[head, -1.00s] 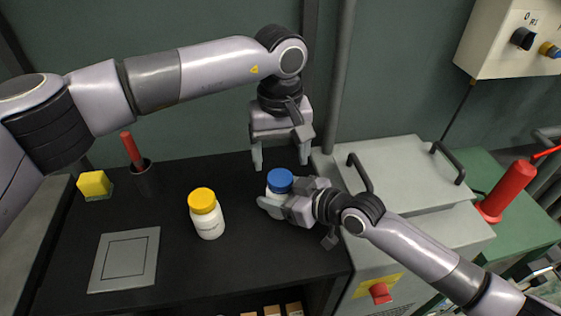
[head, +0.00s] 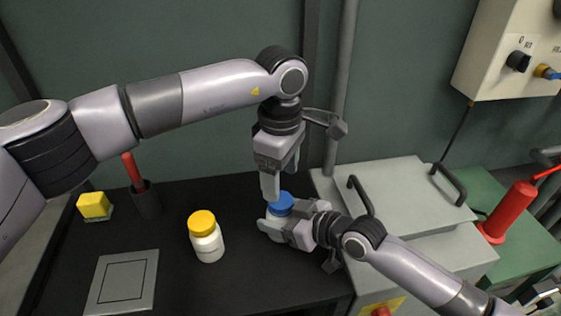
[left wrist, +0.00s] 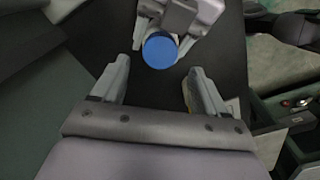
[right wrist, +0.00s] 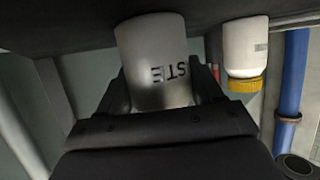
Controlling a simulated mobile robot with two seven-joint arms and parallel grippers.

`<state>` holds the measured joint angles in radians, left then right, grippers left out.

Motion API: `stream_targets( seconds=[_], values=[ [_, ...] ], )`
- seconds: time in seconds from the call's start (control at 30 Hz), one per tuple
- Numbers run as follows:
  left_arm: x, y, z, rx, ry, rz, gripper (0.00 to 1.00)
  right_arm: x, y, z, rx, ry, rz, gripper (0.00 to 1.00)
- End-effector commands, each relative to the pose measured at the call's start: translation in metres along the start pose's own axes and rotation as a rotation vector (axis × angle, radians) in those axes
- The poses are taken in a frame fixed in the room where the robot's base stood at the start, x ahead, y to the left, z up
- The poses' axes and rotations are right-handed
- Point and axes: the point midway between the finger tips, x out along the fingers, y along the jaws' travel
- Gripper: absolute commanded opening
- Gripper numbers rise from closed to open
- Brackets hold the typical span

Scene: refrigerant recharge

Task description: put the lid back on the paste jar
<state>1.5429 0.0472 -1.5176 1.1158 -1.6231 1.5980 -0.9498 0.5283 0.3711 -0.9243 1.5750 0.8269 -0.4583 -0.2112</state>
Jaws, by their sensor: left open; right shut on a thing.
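The paste jar (head: 277,213) is white and stands upright on the dark bench, with its blue lid (head: 281,201) on top; I cannot tell how tightly the lid sits. My right gripper (head: 288,222) is shut around the jar's body from the right. The right wrist view shows the jar (right wrist: 155,62) upside down between the fingers, with part of its label. My left gripper (head: 271,185) points down, open and empty, just above the lid. In the left wrist view the lid (left wrist: 160,50) lies ahead, between and beyond the fingertips (left wrist: 158,72).
A white bottle with a yellow cap (head: 206,238) stands to the left. A grey square plate (head: 122,282), a yellow sponge (head: 94,206) and a dark cup with a red handle (head: 146,200) are further left. A grey machine (head: 400,200) stands right of the bench.

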Motion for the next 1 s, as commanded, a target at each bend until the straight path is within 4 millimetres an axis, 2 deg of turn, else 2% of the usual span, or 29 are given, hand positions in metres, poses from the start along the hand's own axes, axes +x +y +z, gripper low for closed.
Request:
stream_targets(
  seconds=[1.0],
  values=[
    [-0.012, 0.0, 0.001, -1.629, 0.001, -0.001, 0.73, 0.0, -0.001, 0.002, 0.001, -0.004, -0.002, 0.0]
  ],
)
